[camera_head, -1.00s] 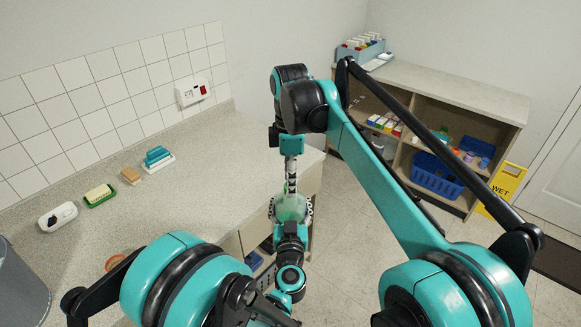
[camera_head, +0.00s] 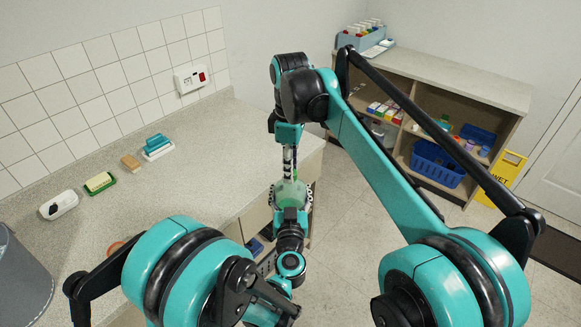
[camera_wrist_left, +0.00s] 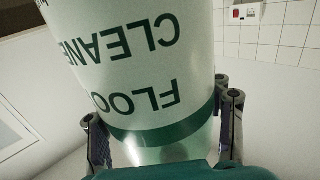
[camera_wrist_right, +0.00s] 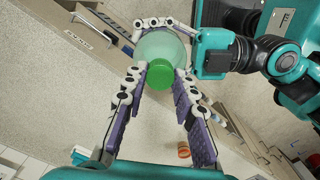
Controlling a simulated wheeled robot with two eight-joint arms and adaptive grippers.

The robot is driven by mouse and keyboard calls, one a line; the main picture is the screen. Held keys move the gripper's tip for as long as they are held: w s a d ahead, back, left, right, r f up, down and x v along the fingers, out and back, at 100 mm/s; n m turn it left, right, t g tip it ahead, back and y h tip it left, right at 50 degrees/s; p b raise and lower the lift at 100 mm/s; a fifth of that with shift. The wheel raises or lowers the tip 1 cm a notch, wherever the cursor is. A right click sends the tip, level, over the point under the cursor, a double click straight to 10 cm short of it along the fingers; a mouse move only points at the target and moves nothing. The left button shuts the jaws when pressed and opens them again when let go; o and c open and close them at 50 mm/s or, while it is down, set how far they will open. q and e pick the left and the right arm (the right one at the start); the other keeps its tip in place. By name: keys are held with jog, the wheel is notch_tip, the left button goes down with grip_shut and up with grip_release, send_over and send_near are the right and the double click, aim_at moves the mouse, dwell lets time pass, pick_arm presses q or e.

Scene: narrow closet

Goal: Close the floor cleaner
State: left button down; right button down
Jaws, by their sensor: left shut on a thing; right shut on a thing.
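The floor cleaner (camera_head: 291,194) is a pale translucent green bottle, held beyond the counter's front edge. Its label reads upside down in the left wrist view (camera_wrist_left: 135,62). My left gripper (camera_head: 290,214) is shut around the bottle's body, with a finger on each side. My right gripper (camera_head: 290,178) reaches down from above. In the right wrist view, its fingertips are closed at the sides of the green cap (camera_wrist_right: 160,74), which is over the bottle's top. I cannot tell how far the cap is seated, as the neck is hidden.
The counter (camera_head: 225,150) holds a soap dish (camera_head: 100,183), brush (camera_head: 158,146) and white dispenser-like item (camera_head: 59,205). An orange ring-like thing (camera_wrist_right: 184,150) shows below. At right stand a shelf (camera_head: 480,85), blue basket (camera_head: 437,164) and yellow wet sign (camera_head: 507,175). Open floor lies between.

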jog(key=m, duration=0.9)
jog(key=shift+w+m, duration=0.1)
jog(key=shift+m, duration=0.3)
jog(key=m, duration=0.8)
jog(key=c, duration=1.1)
grip_release()
jog(key=shift+c, duration=0.2)
notch_tip(320, 180, up, 12)
jog(key=shift+d, duration=0.1)
